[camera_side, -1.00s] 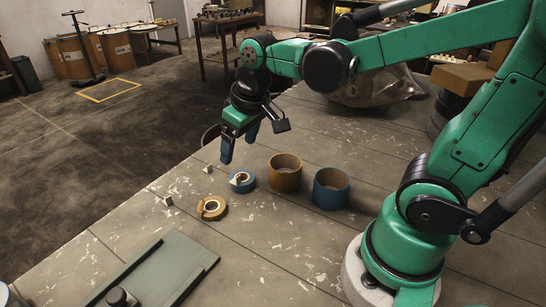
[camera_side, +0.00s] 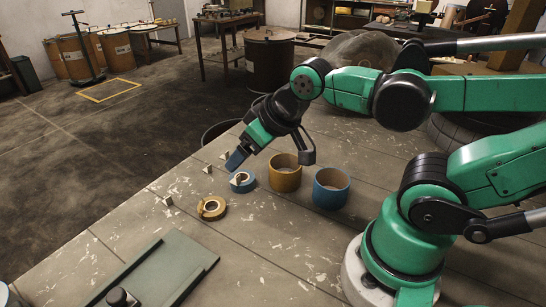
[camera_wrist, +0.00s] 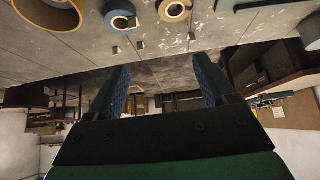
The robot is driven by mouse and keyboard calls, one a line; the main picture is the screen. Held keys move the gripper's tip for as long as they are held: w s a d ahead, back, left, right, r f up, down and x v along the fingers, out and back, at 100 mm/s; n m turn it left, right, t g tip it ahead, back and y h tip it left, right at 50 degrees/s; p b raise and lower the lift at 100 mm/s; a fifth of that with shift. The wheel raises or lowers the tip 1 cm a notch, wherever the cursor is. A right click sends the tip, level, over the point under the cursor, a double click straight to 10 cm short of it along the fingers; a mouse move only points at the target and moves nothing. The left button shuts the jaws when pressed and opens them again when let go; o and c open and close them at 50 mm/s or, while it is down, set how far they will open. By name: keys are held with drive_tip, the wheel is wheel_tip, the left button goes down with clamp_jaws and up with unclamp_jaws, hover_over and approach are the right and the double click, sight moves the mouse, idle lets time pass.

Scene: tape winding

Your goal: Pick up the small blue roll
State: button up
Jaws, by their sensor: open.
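The small blue roll (camera_side: 242,188) lies on the bench with a pale core, beside the small yellow-brown roll (camera_side: 203,210). My gripper (camera_side: 231,168) is tilted, with its blue fingers slanting down to the left close to the blue roll's far left edge. The side view does not show clearly whether they touch. In the wrist view my gripper (camera_wrist: 161,64) has its two fingers spread with nothing between them. There the small blue roll (camera_wrist: 108,15) lies beyond the fingertips, above the left finger, with a gap between.
A large yellow roll (camera_side: 285,183) and a large blue roll (camera_side: 330,199) stand to the right of the small blue roll. Several small light blocks (camera_side: 208,169) lie near the bench edge. A grey-green tray (camera_side: 170,272) lies at the front left. The bench front is mostly clear.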

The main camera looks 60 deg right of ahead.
idle(0.4)
drive_tip(key=o, duration=0.3)
drive_tip(key=shift+o, duration=0.2)
drive_tip(key=n+g+y, duration=0.2)
drive_tip(key=n+g, duration=0.4)
drive_tip(key=n, duration=0.7)
hover_over(242, 174)
drive_tip(key=s, duration=0.1)
drive_tip(key=x, duration=0.4)
drive_tip(key=s+x, duration=0.1)
drive_tip(key=x, duration=0.2)
drive_tip(key=shift+d, duration=0.4)
drive_tip(key=shift+d+f+n+g, duration=0.15)
drive_tip(key=shift+f+n+g, duration=0.15)
drive_tip(key=shift+f, duration=0.3)
drive_tip(key=shift+w+a+f, duration=0.1)
drive_tip(key=shift+a+f, duration=0.1)
drive_tip(key=shift+f, duration=1.05)
drive_tip(key=shift+w+a+f, duration=0.1)
drive_tip(key=shift+a+f, duration=0.1)
drive_tip(key=shift+f, duration=1.05)
